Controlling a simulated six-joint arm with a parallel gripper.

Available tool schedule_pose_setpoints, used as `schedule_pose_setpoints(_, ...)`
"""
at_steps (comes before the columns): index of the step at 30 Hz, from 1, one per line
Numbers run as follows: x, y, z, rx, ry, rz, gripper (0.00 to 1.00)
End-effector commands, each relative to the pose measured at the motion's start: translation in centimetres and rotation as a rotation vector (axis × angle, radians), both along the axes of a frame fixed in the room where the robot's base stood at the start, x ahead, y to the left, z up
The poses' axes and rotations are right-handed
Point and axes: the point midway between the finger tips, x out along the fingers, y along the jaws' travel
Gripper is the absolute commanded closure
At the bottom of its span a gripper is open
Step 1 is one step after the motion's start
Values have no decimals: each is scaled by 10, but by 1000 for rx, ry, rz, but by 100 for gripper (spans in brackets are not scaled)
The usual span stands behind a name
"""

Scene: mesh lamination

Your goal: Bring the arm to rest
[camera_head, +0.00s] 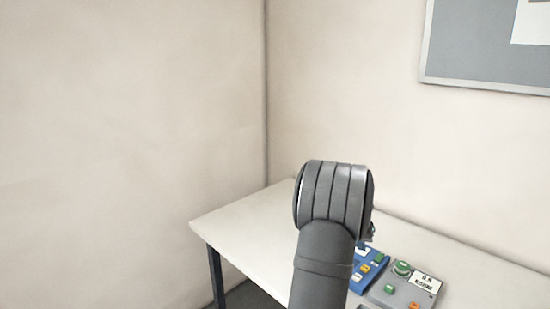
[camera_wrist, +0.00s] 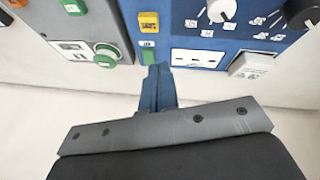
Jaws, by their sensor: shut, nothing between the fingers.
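My arm rises in the middle of the head view in front of a white table (camera_head: 240,229), and its elbow hides my gripper there. In the wrist view my gripper (camera_wrist: 157,72) points at a blue control panel (camera_wrist: 190,40). Its blue fingers are together with nothing between them. The fingertips overlap the panel's near edge in the picture; I cannot tell how far apart they are. In the head view the blue panel (camera_head: 367,268) shows just right of my arm, partly hidden by it.
A grey control box (camera_head: 405,290) with a green knob stands beside the blue panel. Knobs and switches stick up from both. The left end of the table is clear. Walls stand behind, with a grey framed board (camera_head: 470,55) at upper right.

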Motion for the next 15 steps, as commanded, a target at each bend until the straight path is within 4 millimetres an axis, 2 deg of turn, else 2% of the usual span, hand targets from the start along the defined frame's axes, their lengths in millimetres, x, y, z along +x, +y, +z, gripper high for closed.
schedule_pose_setpoints(6,-6,18,-2,-37,-19,59,100)
schedule_pose_setpoints(15,-8,23,-4,-48,-26,78,100)
